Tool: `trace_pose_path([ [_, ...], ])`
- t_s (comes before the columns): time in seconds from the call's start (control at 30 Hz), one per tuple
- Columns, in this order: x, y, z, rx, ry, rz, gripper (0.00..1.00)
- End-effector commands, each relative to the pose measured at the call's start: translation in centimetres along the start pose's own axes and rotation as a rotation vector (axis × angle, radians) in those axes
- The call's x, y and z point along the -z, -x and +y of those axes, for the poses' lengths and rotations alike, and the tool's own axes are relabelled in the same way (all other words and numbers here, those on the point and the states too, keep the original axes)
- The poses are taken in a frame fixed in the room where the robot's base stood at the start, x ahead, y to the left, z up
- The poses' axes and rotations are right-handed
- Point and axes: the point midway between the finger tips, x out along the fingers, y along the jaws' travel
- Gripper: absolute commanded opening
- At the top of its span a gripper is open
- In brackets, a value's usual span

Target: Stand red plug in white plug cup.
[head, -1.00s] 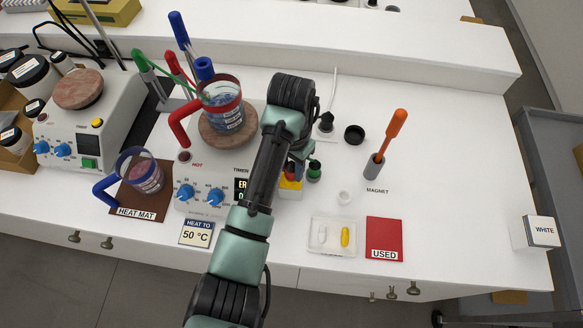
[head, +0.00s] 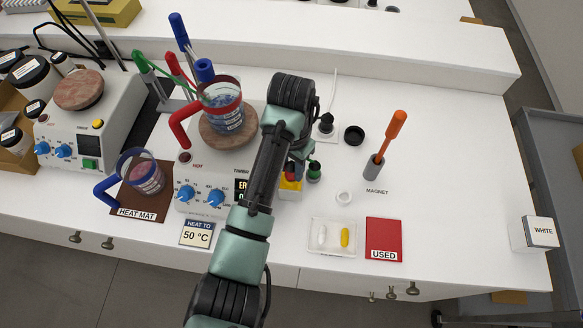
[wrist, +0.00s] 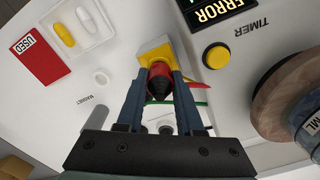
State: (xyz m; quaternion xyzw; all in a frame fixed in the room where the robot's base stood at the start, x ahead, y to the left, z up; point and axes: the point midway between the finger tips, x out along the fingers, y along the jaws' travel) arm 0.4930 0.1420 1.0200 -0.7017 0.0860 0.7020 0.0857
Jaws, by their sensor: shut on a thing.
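The red plug (wrist: 160,71), red with a dark end, is between the two fingers of my gripper (wrist: 160,82) in the wrist view. My gripper is shut on it. The plug is over a yellow block (wrist: 152,48); I cannot tell whether it touches or sits in it. In the head view the yellow block (head: 291,190) shows beside my arm, which hides most of my gripper.
A clear tray (head: 331,247) with a white and a yellow capsule and a red USED mat (head: 384,240) lie in front. A green-topped item (head: 314,171) stands close to my gripper. The hotplate beaker (head: 222,110) is left. The right bench is mostly clear.

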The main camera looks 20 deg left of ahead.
Motion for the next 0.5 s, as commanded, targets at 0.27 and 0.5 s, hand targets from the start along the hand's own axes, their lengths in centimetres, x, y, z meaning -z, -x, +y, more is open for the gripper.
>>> trace_pose_path([
  [0.27,0.01,0.43,0.02,0.0,-0.001,0.0,0.0],
  [0.5,0.0,0.71,0.03,0.0,-0.001,0.0,0.0],
])
